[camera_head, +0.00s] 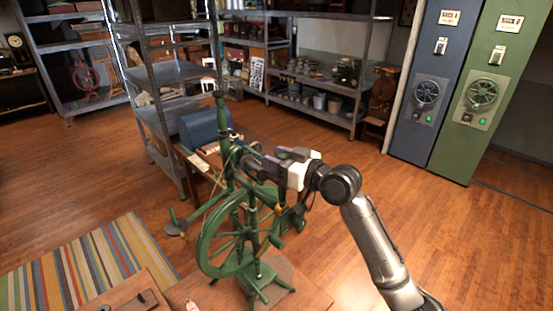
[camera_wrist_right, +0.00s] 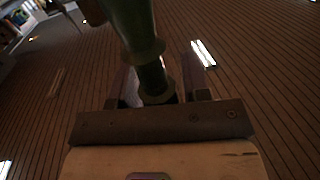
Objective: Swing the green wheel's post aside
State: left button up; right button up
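The green spinning wheel stands low in the middle of the head view, with its round spoked wheel (camera_head: 204,243) on a green stand. A turned green post (camera_head: 225,140) rises upright behind the wheel. My right gripper (camera_head: 240,157) reaches in from the right, level with the post's middle. In the right wrist view the green post (camera_wrist_right: 135,25) comes down between the two dark fingers (camera_wrist_right: 160,88). The fingers look apart, with a narrow dark gap on the post's right; contact on its left is hard to tell. My left gripper is out of view.
A wooden table (camera_head: 310,289) lies around the wheel's base. A blue box (camera_head: 198,127) is just behind the post, beside a metal shelf (camera_head: 178,72). A striped rug (camera_head: 85,268) lies at left. Blue (camera_head: 425,85) and green cabinets (camera_head: 487,95) stand at right. The floor at right is clear.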

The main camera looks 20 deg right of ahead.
grip_shut()
jog(key=shift+d, duration=0.1)
jog(key=shift+w+d+m, duration=0.2)
jog(key=shift+d+m, duration=0.1)
jog(key=shift+d, duration=0.1)
jog(key=w+d+f+m+t+b, duration=0.1)
jog(key=w+d+f+m+b, duration=0.2)
jog(key=d+f+m, duration=0.2)
jog(key=w+d+f+m+t+h+b, duration=0.1)
jog(key=w+d+f+m+t+b, duration=0.1)
jog(key=d+f+m, duration=0.4)
jog(key=w+d+m+b, duration=0.1)
jog(key=d+m+b, duration=0.1)
jog(key=m, duration=0.3)
jog(key=shift+d+f+h, duration=0.2)
jog(key=shift+f+h, duration=0.1)
jog(key=shift+f, duration=0.1)
